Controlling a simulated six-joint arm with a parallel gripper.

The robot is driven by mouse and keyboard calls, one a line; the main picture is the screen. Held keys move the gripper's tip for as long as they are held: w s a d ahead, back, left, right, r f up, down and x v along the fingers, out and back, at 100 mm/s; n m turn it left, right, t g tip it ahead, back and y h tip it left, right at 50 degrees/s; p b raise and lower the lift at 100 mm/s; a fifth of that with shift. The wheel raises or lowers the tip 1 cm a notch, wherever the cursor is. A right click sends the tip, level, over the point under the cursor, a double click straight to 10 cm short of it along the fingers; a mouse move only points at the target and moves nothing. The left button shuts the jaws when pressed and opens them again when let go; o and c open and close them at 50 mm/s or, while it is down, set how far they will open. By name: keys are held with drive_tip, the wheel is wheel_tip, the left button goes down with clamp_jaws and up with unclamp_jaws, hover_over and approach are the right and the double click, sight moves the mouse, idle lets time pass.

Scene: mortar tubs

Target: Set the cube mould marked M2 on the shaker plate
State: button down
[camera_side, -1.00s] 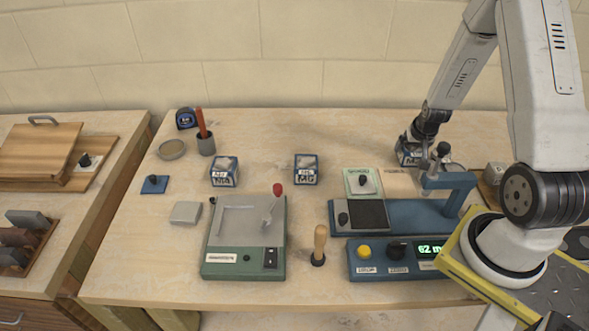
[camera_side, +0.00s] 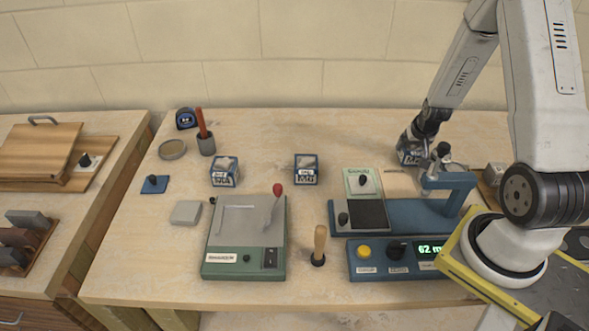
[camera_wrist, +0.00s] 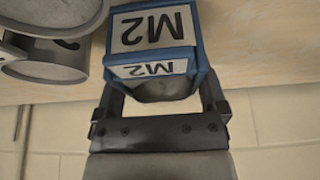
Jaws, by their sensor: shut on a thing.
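The cube mould marked M2 (camera_wrist: 152,30) is a blue-edged box with white labels, held between the fingers of my gripper in the wrist view. In the side view this mould (camera_side: 408,152) is at the back right of the bench, partly hidden by my gripper (camera_side: 418,140). My gripper is shut on it; I cannot tell how far it is above the bench. A grey plate (camera_side: 235,222), which looks like the shaker plate, tops a green machine (camera_side: 215,268) at the middle left, with a red-knobbed lever. My gripper is far to its right and behind it.
Two other blue moulds (camera_side: 224,172) (camera_side: 306,169) stand behind the green machine. A blue device (camera_side: 425,222) with a lit display is in front of my gripper. A wooden-handled tool (camera_side: 319,245) stands right of the green machine.

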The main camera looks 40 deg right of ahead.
drive_tip(key=shift+r, duration=2.25)
drive_tip(key=shift+r, duration=0.1)
drive_tip(key=shift+r, duration=2.5)
drive_tip(key=shift+w+a, duration=0.1)
